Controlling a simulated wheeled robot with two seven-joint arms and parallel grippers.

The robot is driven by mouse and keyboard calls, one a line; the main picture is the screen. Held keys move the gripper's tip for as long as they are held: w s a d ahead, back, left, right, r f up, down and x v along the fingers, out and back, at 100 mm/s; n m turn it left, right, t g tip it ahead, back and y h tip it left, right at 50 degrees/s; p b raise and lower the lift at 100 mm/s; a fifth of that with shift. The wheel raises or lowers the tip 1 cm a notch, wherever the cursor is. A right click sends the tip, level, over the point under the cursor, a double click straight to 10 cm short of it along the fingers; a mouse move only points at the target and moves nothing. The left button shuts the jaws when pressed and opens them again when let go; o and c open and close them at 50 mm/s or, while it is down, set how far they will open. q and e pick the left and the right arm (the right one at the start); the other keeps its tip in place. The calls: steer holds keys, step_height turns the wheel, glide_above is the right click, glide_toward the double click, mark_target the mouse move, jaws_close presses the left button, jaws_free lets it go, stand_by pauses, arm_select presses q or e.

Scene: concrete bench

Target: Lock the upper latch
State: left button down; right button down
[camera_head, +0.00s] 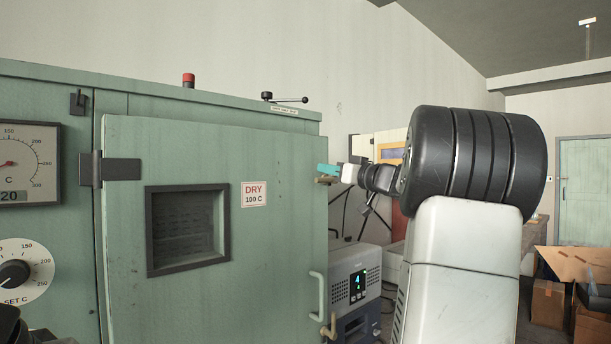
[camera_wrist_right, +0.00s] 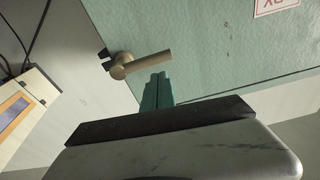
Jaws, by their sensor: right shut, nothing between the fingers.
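The upper latch (camera_head: 327,180) is a tan metal lever near the upper right edge of the green oven door (camera_head: 275,240). In the right wrist view the upper latch (camera_wrist_right: 143,63) has a round hub by the door edge, and its lever points across the door face. My right gripper (camera_head: 328,170) is shut and empty, its teal fingertips just above the latch in the head view. In the wrist view the right gripper (camera_wrist_right: 158,88) has its fingertips close beside the lever; contact cannot be told. My left gripper is not in view.
A lower latch (camera_head: 329,327) and a pale door handle (camera_head: 318,295) sit lower on the door's right edge. A grey instrument with a display (camera_head: 355,280) stands right of the oven. Cardboard boxes (camera_head: 548,303) lie at far right.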

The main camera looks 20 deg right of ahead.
step_height(320, 180, up, 2)
steer(key=shift+w+a+r, duration=0.1)
steer(key=shift+a, duration=0.05)
steer(key=v, duration=1)
steer(key=shift+r, duration=0.15)
steer(key=shift+w, duration=0.1)
